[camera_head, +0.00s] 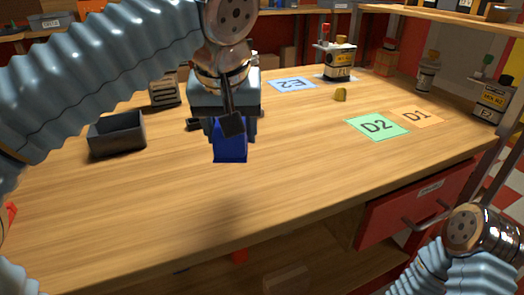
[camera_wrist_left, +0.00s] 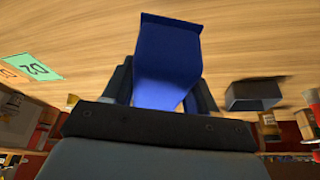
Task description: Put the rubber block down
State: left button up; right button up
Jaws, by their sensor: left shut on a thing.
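The rubber block, which I take to be the blue block (camera_head: 230,148), is held between the fingers of my left gripper (camera_head: 231,124) above the near middle of the wooden table. In the left wrist view the blue block (camera_wrist_left: 168,60) sticks out past the dark fingers of my left gripper (camera_wrist_left: 163,92), one on each side. The gripper is shut on it. The block looks clear of the table top, but its exact height is hard to tell. Of my right arm only links show at the lower right; its gripper is out of view.
A dark open box (camera_head: 117,136) stands left of the block. Behind it is a small grey-beige unit (camera_head: 164,90). A green D2 card (camera_head: 376,127), orange D1 card (camera_head: 417,117) and blue E2 card (camera_head: 293,84) lie right. The front table is clear.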

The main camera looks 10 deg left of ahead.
pick_arm(q)
jog(key=w, duration=0.1)
jog(key=w+d+f, duration=0.1)
jog(key=w, duration=0.1)
jog(key=w+f, duration=0.1)
jog(key=w, duration=0.1)
jog(key=shift+d+f, duration=0.1)
jog(key=shift+d, duration=0.05)
send_near(260, 163)
jog(key=shift+w+a+f, duration=0.2)
jog(key=shift+w+f, duration=0.2)
jog(key=shift+w, duration=0.05)
jog(key=shift+w+a+f, duration=0.2)
jog(key=shift+w+f, duration=0.15)
jog(key=shift+w, duration=0.05)
jog(key=shift+w+f, duration=0.15)
jog(key=shift+f, duration=0.1)
jog(key=x, duration=0.3)
jog(key=shift+s+d+b, duration=0.25)
jog(key=shift+b, duration=0.05)
jog(key=shift+f, duration=0.45)
jog(key=shift+f, duration=0.1)
